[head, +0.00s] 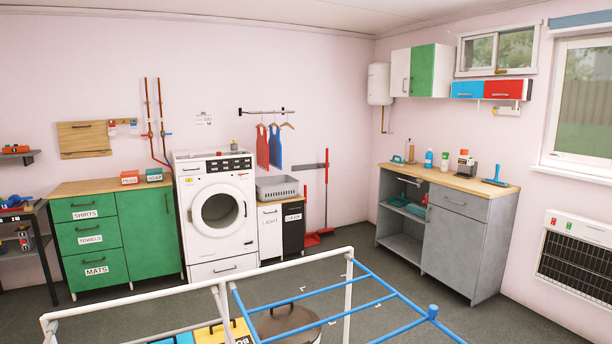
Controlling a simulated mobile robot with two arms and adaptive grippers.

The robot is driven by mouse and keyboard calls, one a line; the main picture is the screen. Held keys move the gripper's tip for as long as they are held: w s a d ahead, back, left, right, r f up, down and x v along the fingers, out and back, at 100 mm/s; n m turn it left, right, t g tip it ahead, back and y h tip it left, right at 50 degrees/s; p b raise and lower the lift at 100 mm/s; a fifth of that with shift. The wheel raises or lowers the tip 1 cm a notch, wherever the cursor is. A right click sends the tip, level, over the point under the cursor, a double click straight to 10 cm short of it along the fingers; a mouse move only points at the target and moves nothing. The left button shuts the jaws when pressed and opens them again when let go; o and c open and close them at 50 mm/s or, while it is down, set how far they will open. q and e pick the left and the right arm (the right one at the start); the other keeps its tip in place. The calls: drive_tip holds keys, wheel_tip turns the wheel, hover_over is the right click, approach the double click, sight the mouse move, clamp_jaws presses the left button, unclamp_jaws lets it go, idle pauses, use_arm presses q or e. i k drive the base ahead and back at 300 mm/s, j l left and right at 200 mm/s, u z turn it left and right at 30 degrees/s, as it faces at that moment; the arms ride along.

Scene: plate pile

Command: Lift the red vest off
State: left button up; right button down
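The red vest (262,148) hangs on a hanger from a short dark wall rail (254,112), right of the washing machine. A blue vest (275,147) hangs close on its right. A bare hanger (288,125) hangs at the rail's right part. The red vest's lower edge is above a grey basket (277,187). Neither of my grippers shows in the head view.
A white washing machine (214,250) stands left of the vests. The basket rests on a cabinet labelled LIGHT and DARK (270,231). A white and blue drying rack (347,298) and a round brown-lidded bin (287,319) stand in the foreground. Grey floor (340,259) shows between.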

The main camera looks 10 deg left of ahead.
sight(262, 145)
drive_tip(key=i+l+z, duration=0.5)
drive_tip(key=l, duration=0.15)
drive_tip(key=i+l+z, duration=0.6)
drive_tip(key=i, duration=0.35)
drive_tip(key=i+l+z, duration=0.1)
drive_tip(key=i, duration=0.4)
drive_tip(key=i+j+u, duration=0.15)
drive_tip(key=i+u, duration=1)
drive_tip(key=i+l+u, duration=0.25)
drive_tip(key=u, duration=0.15)
drive_tip(key=i+j+u, duration=0.2)
drive_tip(key=i+u, duration=0.25)
drive_tip(key=i, duration=0.75)
drive_tip(key=i+l+u, duration=0.2)
drive_tip(key=i+u, duration=0.25)
drive_tip(key=i, duration=0.7)
drive_tip(key=i+u, duration=0.1)
drive_tip(key=i, duration=1.05)
drive_tip(key=i+l, duration=0.15)
drive_tip(key=i, duration=1.05)
drive_tip(key=j+u, duration=0.05)
